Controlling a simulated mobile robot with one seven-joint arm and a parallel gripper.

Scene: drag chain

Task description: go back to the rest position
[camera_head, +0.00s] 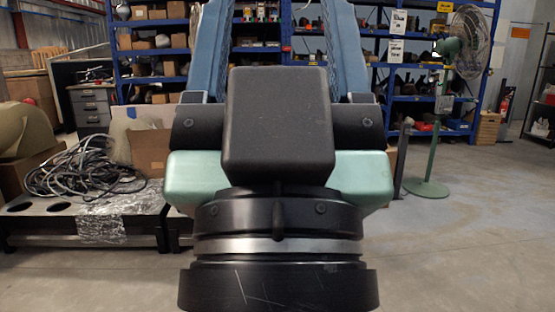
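A dark, rounded block with pale green side housings and a black, silver-banded round joint fills the middle of the head view. It looks like part of my own arm, seen close up. Two blue uprights (347,45) rise behind it and lean towards each other at the top; I cannot tell what they belong to. No gripper fingers can be made out. No task object is clearly visible, and the area behind the block is hidden.
A coiled heap of black cable (85,168) lies on a low dark platform (125,222) at left. Blue shelving (118,55) stands behind. A green pedestal fan (462,45) stands at right. Grey floor (480,245) is clear at front right.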

